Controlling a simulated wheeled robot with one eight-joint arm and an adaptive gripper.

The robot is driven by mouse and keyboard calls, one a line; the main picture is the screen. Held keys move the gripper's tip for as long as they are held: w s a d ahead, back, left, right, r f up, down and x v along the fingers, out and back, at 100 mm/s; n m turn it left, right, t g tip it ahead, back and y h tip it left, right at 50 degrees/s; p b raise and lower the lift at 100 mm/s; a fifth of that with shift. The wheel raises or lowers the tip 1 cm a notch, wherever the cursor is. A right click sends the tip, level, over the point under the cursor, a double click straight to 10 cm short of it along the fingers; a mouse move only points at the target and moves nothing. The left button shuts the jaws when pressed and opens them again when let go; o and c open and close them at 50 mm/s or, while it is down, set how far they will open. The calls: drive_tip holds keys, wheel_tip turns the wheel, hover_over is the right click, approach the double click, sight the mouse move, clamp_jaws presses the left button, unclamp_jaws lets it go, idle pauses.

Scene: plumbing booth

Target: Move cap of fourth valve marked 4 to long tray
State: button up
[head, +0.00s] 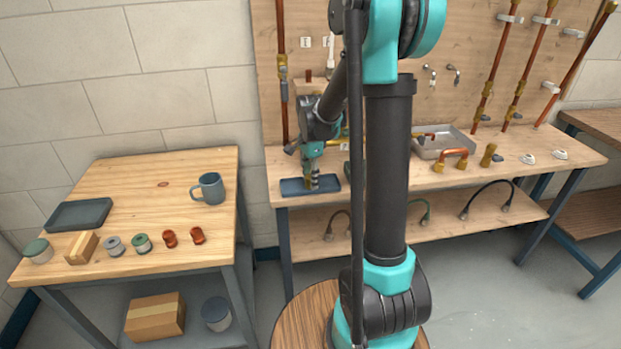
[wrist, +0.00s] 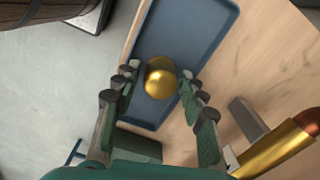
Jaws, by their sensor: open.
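The long tray (head: 292,187) is dark blue and lies at the left front of the back workbench; it also shows in the wrist view (wrist: 205,30). A shiny brass rounded piece, which looks like the valve cap (wrist: 160,80), is over the tray floor, between my fingers. No mark 4 can be read on it. My gripper (wrist: 158,84) is open, with a finger on each side of the cap and gaps visible beside it. In the head view my gripper (head: 312,182) points down at the tray's right half. The valves are mostly hidden behind my arm.
A brass and copper pipe (wrist: 275,150) is close to the right finger in the wrist view. A metal tray (head: 452,140) and a copper bend (head: 452,156) are farther right on the bench. The left table holds a mug (head: 209,188) and a dark tray (head: 78,215).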

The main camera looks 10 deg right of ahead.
wheel_tip(320, 180, up, 11)
drive_tip(key=s+d+f+n+t, duration=0.2)
drive_tip(key=s+f+n, duration=0.4)
drive_tip(key=s, duration=0.5)
drive_tip(key=s+d+f+n+t, duration=0.2)
drive_tip(key=s+f+n, duration=0.4)
drive_tip(key=s+n, duration=0.3)
drive_tip(key=shift+s+f, duration=0.2)
drive_tip(key=shift+s, duration=0.85)
